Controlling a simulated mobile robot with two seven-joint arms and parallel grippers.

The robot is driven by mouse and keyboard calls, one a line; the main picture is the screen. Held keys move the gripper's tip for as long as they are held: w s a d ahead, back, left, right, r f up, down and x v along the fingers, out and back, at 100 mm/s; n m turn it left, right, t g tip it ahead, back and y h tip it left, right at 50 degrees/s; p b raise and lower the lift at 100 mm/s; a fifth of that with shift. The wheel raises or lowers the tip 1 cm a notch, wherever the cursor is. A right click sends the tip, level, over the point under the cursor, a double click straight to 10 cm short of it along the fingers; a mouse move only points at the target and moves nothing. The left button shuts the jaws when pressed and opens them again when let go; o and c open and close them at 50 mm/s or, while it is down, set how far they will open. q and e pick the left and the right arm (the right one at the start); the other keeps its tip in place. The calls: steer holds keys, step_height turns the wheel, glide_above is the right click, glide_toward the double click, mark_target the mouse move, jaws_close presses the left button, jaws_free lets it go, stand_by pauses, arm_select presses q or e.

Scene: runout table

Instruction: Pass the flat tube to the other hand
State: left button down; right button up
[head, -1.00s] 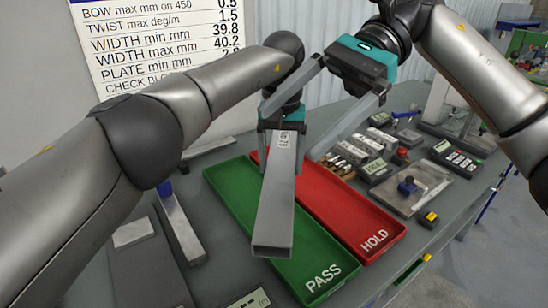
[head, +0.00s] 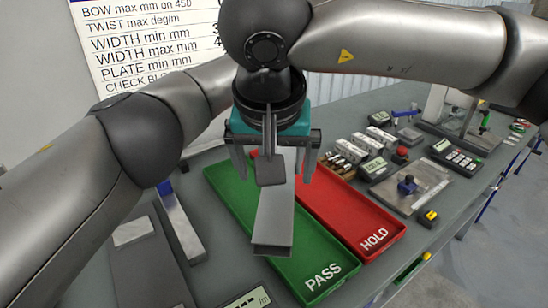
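The flat tube (head: 272,222) is a grey rectangular bar in the head view, slanting toward me above the green PASS tray (head: 225,187). Its far end is hidden behind my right gripper (head: 272,172).
The red HOLD tray (head: 345,217) lies right of the green one. Small instruments, a calculator-like device (head: 455,158) and a metal plate (head: 410,187) crowd the table's right. Long grey bars (head: 180,222) lie at the left. A wall chart (head: 150,45) stands behind.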

mark_target(276, 197)
arm_select(q)
steer(key=shift+r, duration=0.1)
arm_select(e)
steer(key=x, duration=0.9)
steer(key=shift+w+f, duration=0.1)
steer(key=shift+f, duration=0.2)
jaws_close()
arm_select(q)
jaws_free()
arm_select(e)
steer(key=shift+r, duration=0.1)
